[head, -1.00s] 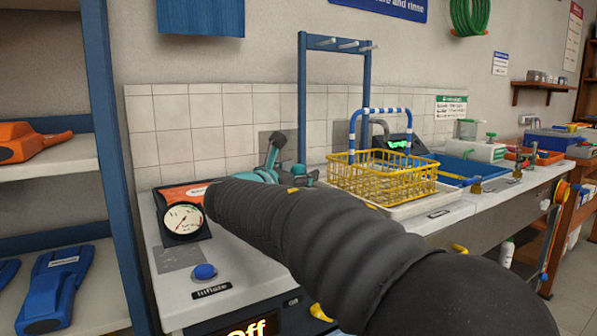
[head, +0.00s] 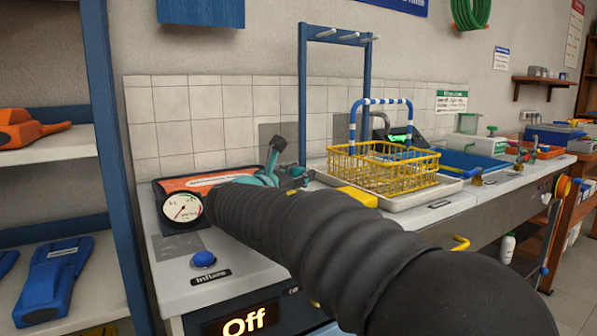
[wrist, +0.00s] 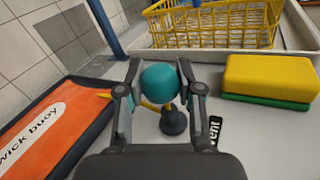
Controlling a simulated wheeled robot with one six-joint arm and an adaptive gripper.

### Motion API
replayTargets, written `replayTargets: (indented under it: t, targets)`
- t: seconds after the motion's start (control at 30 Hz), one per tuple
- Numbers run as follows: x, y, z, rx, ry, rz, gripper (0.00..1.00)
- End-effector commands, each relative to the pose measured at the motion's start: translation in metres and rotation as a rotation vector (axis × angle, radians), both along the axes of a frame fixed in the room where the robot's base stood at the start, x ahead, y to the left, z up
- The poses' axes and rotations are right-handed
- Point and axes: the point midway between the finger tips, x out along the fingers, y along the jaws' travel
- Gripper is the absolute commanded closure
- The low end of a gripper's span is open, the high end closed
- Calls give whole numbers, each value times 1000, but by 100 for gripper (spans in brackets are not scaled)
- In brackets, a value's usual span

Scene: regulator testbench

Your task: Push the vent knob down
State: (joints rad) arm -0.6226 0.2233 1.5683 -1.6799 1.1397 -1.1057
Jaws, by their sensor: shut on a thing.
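The vent knob (wrist: 160,88) is a teal ball held between the two dark fingers of my gripper (wrist: 160,72) in the wrist view. A yellow stem (wrist: 150,105) shows below the ball, close to a small dark round part (wrist: 174,122). A black "vent" label (wrist: 215,132) lies on the grey bench just right of it. In the head view my black ribbed arm hides the knob and most of the gripper; only dark and teal parts (head: 265,178) show past its end. How far down the knob sits cannot be told.
An orange panel (wrist: 42,125) lies to the left, with a pressure gauge (head: 183,207) and a blue inflate button (head: 204,259) nearby. A yellow sponge on green (wrist: 268,80) lies to the right. A yellow wire basket (head: 385,165) stands on a white tray behind.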

Motion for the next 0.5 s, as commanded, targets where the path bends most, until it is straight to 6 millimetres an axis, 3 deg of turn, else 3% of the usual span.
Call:
replayTargets:
  t: [0.2, 0.23, 0.3, 0.5]
  targets:
    - [0, 0, -5, 0, 10, -3, 100]
    - [0, 0, -5, -1, 11, -3, 57]
    - [0, 0, -5, -1, 9, -3, 40]
    - [0, 0, -4, 0, 8, -3, 38]
